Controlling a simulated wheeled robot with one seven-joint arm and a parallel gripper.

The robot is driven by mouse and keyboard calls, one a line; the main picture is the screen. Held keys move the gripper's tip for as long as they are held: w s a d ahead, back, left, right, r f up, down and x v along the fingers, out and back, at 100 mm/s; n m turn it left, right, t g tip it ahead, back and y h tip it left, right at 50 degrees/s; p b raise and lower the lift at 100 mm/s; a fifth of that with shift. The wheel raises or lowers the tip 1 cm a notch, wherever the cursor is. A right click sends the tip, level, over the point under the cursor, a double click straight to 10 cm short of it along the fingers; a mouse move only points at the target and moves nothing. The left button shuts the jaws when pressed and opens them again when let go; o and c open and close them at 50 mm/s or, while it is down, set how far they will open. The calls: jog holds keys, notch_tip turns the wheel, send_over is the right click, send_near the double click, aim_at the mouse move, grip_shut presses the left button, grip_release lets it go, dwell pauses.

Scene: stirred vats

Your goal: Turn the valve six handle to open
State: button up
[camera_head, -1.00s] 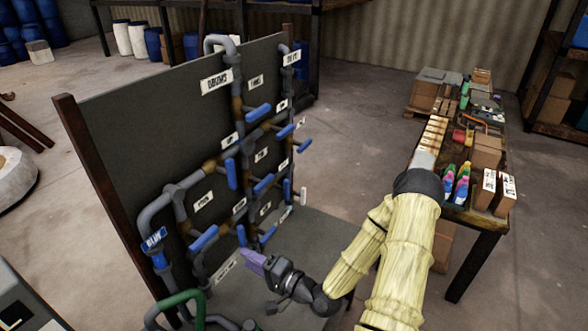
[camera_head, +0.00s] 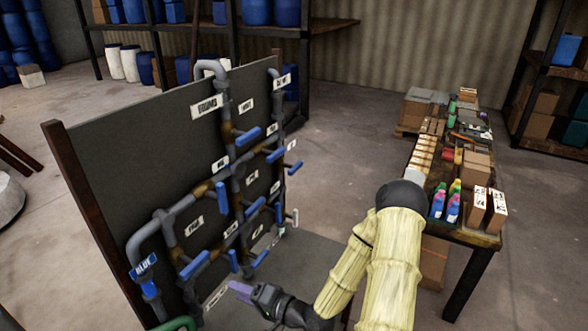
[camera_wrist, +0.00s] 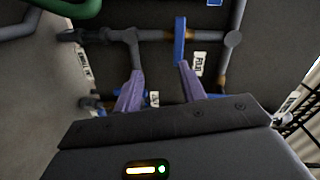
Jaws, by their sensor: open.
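The dark pipe board (camera_head: 120,135) carries grey and brown pipes with several blue lever handles. The small labels are too blurred to tell which handle is valve six. My gripper (camera_head: 240,290) has purple fingers and is in front of the board's lower part. It is just below two low blue handles, one short (camera_head: 233,260) and one slanted (camera_head: 260,259). In the wrist view my gripper (camera_wrist: 160,90) is open, its fingers apart. A long blue handle (camera_wrist: 180,40) rises beyond the right finger.
A green pipe (camera_head: 172,324) curves at the lower left of the board, also at the top left of the wrist view (camera_wrist: 75,6). A table (camera_head: 470,238) with boxes and bottles stands at the right. The floor (camera_head: 345,150) between board and table is clear.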

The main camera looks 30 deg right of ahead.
jog(key=s+d+f+n+g+h, duration=0.3)
jog(key=d+n+g+h, duration=0.1)
jog(key=n+g+h, duration=0.3)
jog(key=s+a+r+n+g+h+b, duration=0.1)
jog(key=s+r+g+h, duration=0.1)
jog(key=s+r, duration=0.7)
jog(key=shift+a+r+g+h+b, duration=0.15)
jog(key=shift+r+g+h+b, duration=0.25)
jog(key=shift+r+g, duration=0.4)
jog(key=shift+r, duration=0.1)
jog(key=shift+c, duration=0.5)
